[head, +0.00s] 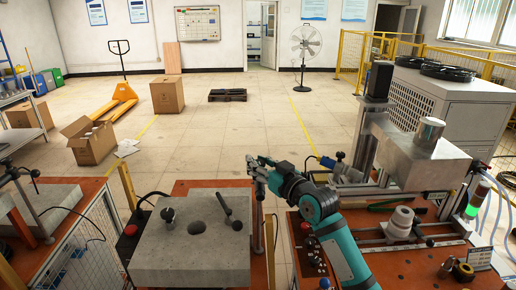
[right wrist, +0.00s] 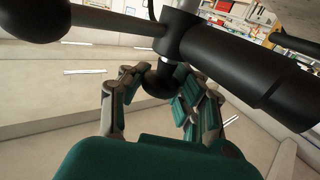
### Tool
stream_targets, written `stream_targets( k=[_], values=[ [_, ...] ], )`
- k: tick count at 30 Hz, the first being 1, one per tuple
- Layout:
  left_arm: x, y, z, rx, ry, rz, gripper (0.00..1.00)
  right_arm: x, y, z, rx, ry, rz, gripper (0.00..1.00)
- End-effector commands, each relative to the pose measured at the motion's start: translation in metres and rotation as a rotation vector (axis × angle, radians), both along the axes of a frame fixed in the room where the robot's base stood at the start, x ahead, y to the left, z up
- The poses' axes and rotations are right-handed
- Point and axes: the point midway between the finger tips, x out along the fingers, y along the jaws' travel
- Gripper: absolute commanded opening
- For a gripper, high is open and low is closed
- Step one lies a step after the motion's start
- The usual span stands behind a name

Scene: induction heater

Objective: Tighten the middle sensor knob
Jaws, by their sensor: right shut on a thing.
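My right gripper (head: 256,166) reaches in from the right on a teal arm, at the top of a slim upright post (head: 259,212) beside the grey block. In the right wrist view its fingers (right wrist: 160,88) are shut around a small round black knob (right wrist: 160,78). The knob sits below a dark hub (right wrist: 180,38) where a rod and a thick black cylinder (right wrist: 245,65) meet. In the head view the gripper hides the knob. Which of the sensor knobs it is, I cannot tell. My left gripper is not in view.
A grey block (head: 190,255) with a hole and small black-handled levers stands left of the post. A red button (head: 131,230) is at its left edge.

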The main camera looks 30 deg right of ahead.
Motion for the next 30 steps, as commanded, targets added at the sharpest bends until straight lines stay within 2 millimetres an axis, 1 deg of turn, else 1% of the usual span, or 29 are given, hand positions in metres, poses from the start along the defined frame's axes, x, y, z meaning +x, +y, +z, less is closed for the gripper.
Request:
stream_targets(
  k=[1,6,9,16,29,30],
  values=[
    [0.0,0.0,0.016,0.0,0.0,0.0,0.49,0.0,0.002,0.006,0.009,0.006,-0.031,0.0],
    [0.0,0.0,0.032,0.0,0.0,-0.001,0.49,0.0,0.002,0.003,0.007,0.005,-0.128,0.0],
    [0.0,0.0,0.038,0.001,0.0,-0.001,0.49,0.0,0.001,0.001,0.006,0.006,-0.169,0.0],
    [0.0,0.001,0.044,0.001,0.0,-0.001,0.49,0.0,0.0,-0.002,0.001,0.005,-0.219,0.0],
    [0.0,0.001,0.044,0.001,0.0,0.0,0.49,0.0,0.0,-0.003,-0.002,0.006,-0.227,0.0],
    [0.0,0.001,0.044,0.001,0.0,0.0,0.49,0.0,0.0,-0.003,-0.002,0.006,-0.227,0.34]
  ],
)
